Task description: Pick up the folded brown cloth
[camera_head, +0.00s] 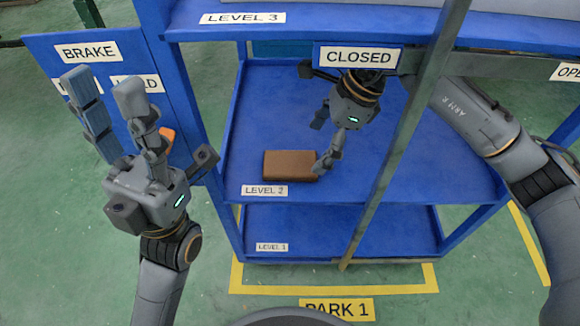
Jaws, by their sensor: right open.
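The folded brown cloth (289,165) lies as a flat, block-like bundle on the blue Level 2 shelf (420,180), close to its front edge. My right gripper (319,146) reaches into the shelf from the upper right and is open. One of its fingers hangs down at the cloth's right end, slightly overlapping it in view; I cannot tell whether they touch. The other finger is higher and apart from the cloth. My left gripper (104,92) is open and empty, pointing upward outside the rack at the left.
A diagonal grey bar (405,135) crosses in front of the shelf, right of the gripper. The Level 3 shelf edge (320,30) is above, with a CLOSED sign (358,57). A blue BRAKE panel (60,45) stands behind my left gripper. The shelf right of the cloth is bare.

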